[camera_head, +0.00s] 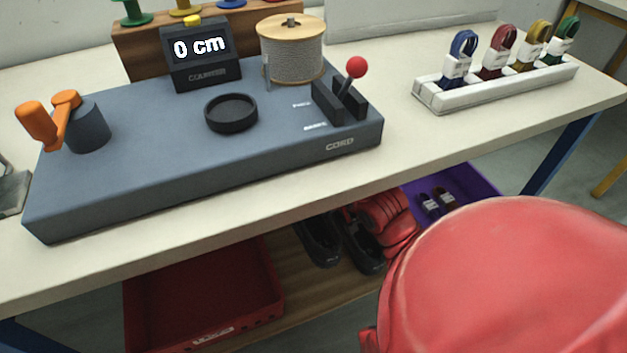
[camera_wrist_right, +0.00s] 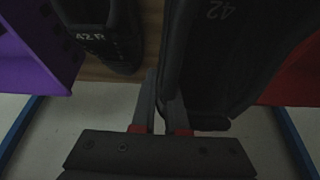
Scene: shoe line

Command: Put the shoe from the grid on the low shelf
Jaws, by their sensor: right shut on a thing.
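In the right wrist view my right gripper (camera_wrist_right: 160,112) is shut on the edge of a black shoe (camera_wrist_right: 215,60) marked 42. A second black shoe (camera_wrist_right: 103,38), marked 42 R, is beside it on the left. In the head view two black shoes (camera_head: 319,243) (camera_head: 364,246) show side by side at the wooden low shelf (camera_head: 318,297), below the table. The table hides their far ends. My red right arm reaches in there from the right, and its fingertips are hidden in this view. No grid shows in either view. My left gripper is not in view.
A red tray (camera_head: 205,300) is left of the shoes and a purple bin (camera_head: 478,187) is right of them. The table edge (camera_head: 200,262) overhangs the shelf. The table carries a grey cord counter (camera_head: 290,140), a cord spool (camera_head: 291,52) and a white lace rack (camera_head: 510,88).

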